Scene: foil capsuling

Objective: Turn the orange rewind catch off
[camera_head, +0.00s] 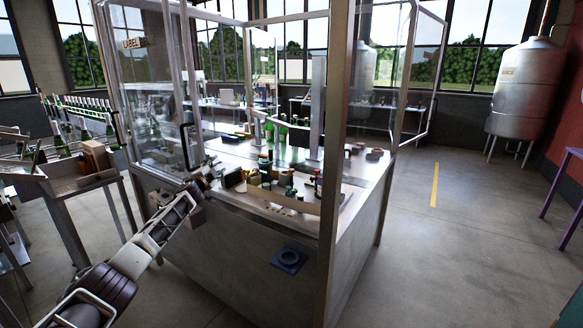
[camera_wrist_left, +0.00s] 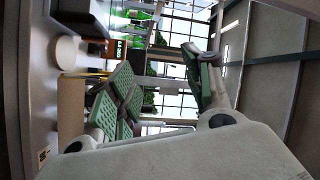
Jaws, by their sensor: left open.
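I cannot make out the orange rewind catch for certain in either view. My left gripper (camera_head: 210,170) is at the near left edge of the steel machine table (camera_head: 310,166), beside a group of small items. In the left wrist view my left gripper (camera_wrist_left: 160,88) is open, its green-padded fingers well apart with nothing between them. A dark box with an orange-brown face and a small lit display (camera_wrist_left: 124,46) shows beyond the fingers. A thin yellow-orange strip (camera_wrist_left: 86,75) lies near the left finger. My right gripper is in neither view.
Glass guard panels (camera_head: 150,100) and steel posts (camera_head: 336,150) frame the machine. Green bottles (camera_head: 282,134) stand on its table behind a low tan tray (camera_head: 270,199). A cart (camera_head: 88,182) stands at left, a steel tank (camera_head: 526,85) at right. The floor between is clear.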

